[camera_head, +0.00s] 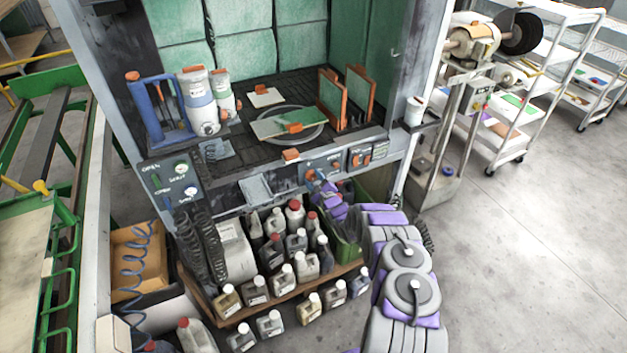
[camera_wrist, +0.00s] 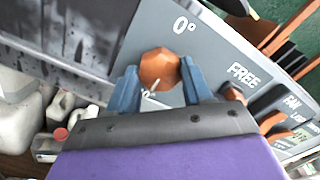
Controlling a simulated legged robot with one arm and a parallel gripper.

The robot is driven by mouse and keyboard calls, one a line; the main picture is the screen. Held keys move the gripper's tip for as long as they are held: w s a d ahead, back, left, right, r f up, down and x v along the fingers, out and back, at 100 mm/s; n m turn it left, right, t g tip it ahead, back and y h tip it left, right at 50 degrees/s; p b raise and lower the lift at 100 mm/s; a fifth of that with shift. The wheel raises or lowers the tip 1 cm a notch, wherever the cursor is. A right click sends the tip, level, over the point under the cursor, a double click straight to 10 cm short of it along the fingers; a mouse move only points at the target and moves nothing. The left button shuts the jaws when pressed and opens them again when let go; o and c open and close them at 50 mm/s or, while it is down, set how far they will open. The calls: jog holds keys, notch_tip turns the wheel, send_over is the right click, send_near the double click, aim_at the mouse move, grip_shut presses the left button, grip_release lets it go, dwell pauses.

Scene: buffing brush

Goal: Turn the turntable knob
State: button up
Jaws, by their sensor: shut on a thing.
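The orange faceted turntable knob (camera_wrist: 159,69) sits on a grey panel below a "0°" mark in the wrist view. My gripper (camera_wrist: 160,84) has its two blue fingers on either side of the knob, shut on it. In the head view my gripper (camera_head: 314,178) reaches the front panel (camera_head: 333,164) of the booth, and it largely hides the knob there. The round turntable (camera_head: 314,135) lies inside the booth with a green plate (camera_head: 278,124) with an orange block on it.
Several bottles (camera_head: 295,212) stand on a shelf below the panel. A left panel (camera_head: 172,181) carries an "OPEN" label. Open floor (camera_head: 540,220) lies to the right.

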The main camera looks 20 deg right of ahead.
jog(key=shift+s+d+f+m, duration=0.15)
jog(key=shift+f+m, duration=0.15)
jog(key=shift+f, duration=0.05)
jog(key=o, duration=0.7)
jog(key=shift+f, duration=0.1)
jog(key=o, duration=0.3)
jog(key=shift+d+r, duration=0.15)
jog(key=shift+r, duration=0.05)
jog(key=shift+o, duration=0.2)
jog(key=shift+a, duration=0.2)
jog(key=shift+s+r, duration=0.1)
jog(key=shift+s, duration=0.1)
jog(key=s+p, duration=0.1)
jog(key=s, duration=1.5)
jog(key=shift+s+d+p, duration=0.35)
jog(key=shift+d, duration=0.1)
jog(key=shift+w, duration=0.1)
